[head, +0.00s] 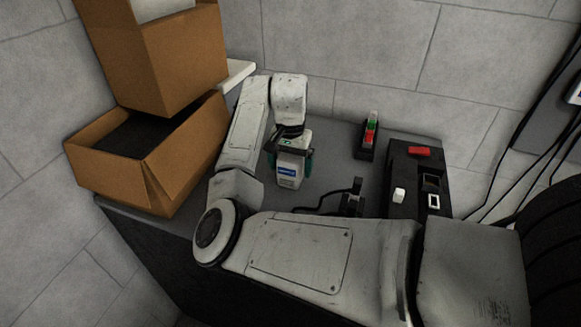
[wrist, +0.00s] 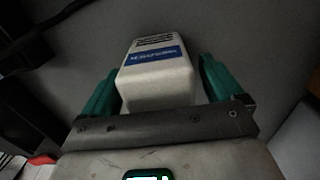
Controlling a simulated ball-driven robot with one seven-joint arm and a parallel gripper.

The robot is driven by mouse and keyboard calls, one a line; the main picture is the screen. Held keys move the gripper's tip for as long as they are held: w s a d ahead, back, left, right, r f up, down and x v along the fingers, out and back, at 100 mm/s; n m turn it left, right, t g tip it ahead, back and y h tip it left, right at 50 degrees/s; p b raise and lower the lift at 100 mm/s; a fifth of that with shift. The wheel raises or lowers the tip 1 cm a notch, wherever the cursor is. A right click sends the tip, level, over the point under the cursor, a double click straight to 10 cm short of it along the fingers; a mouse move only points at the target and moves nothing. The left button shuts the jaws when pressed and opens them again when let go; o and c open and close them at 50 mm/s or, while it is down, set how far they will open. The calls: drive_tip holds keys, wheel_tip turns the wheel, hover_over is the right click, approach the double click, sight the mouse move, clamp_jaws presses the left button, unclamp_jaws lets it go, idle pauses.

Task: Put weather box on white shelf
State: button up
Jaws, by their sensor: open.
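The weather box is a small white box with a blue label (head: 288,172) on the dark grey bench top. In the wrist view the white box (wrist: 158,75) stands between the two green fingers. My gripper (head: 290,160) is open around it, pointing down, with one finger on each side. Narrow gaps show between fingers and box in the wrist view (wrist: 155,88); contact is hard to tell. A white slab (head: 238,73), probably the white shelf, shows at the back left, partly hidden by the cardboard boxes and my arm.
An open cardboard box (head: 165,165) with dark contents sits at the bench's left, with another cardboard box (head: 165,60) above it. A red-and-green switch unit (head: 368,138) and a black control panel (head: 418,180) stand right. A black fixture (head: 350,203) and cables lie nearby.

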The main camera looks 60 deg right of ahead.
drive_tip(key=shift+f, duration=1.15)
drive_tip(key=c, duration=1.4)
drive_tip(key=shift+o, duration=0.2)
drive_tip(key=shift+r, duration=0.1)
drive_tip(key=shift+r, duration=0.4)
wheel_tip(320, 180, up, 2)
drive_tip(key=shift+r+b, duration=0.15)
drive_tip(key=shift+b, duration=0.3)
drive_tip(key=s+a+r, duration=0.6)
drive_tip(key=s+r, duration=0.3)
drive_tip(key=s, duration=0.3)
drive_tip(key=shift+s+r+p, duration=0.35)
drive_tip(key=shift+r+p, duration=0.05)
drive_tip(key=shift+p, duration=0.05)
